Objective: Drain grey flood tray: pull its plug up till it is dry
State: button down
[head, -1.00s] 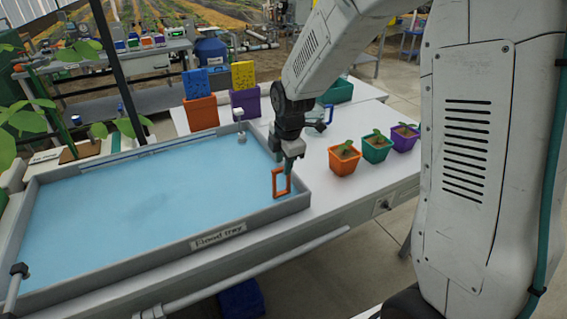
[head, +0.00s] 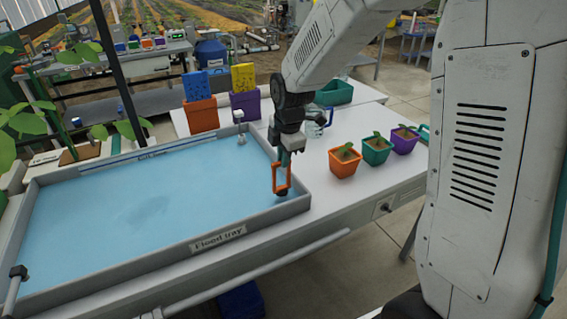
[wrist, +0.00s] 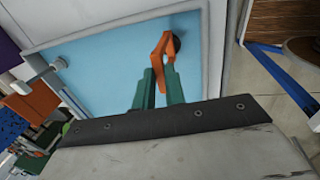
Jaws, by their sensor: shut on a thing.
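The grey flood tray (head: 218,236) sits on the white bench with a labelled front wall, and blue water covers its floor. The plug has an orange loop handle (head: 275,180) and a dark stopper, and is at the tray's right front corner. My gripper (head: 285,162) is shut on the top of the handle. The stopper shows below the handle; I cannot tell how far it is from the drain. In the wrist view the teal fingers (wrist: 158,88) close on the orange handle (wrist: 163,47), with the dark stopper beyond it over the water.
Orange (head: 345,161), teal (head: 376,150) and purple (head: 404,139) seedling pots stand right of the tray. A clear jug with a blue handle (head: 317,124) stands behind my gripper. A small grey fitting (head: 240,128) rises at the tray's back right corner.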

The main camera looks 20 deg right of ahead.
jog(key=c, duration=1.5)
grip_release()
jog(key=shift+r, duration=0.15)
jog(key=shift+o, duration=0.2)
notch_tip(320, 180, up, 8)
jog(key=s, duration=0.1)
jog(key=shift+s, duration=0.25)
jog(key=shift+d, duration=0.1)
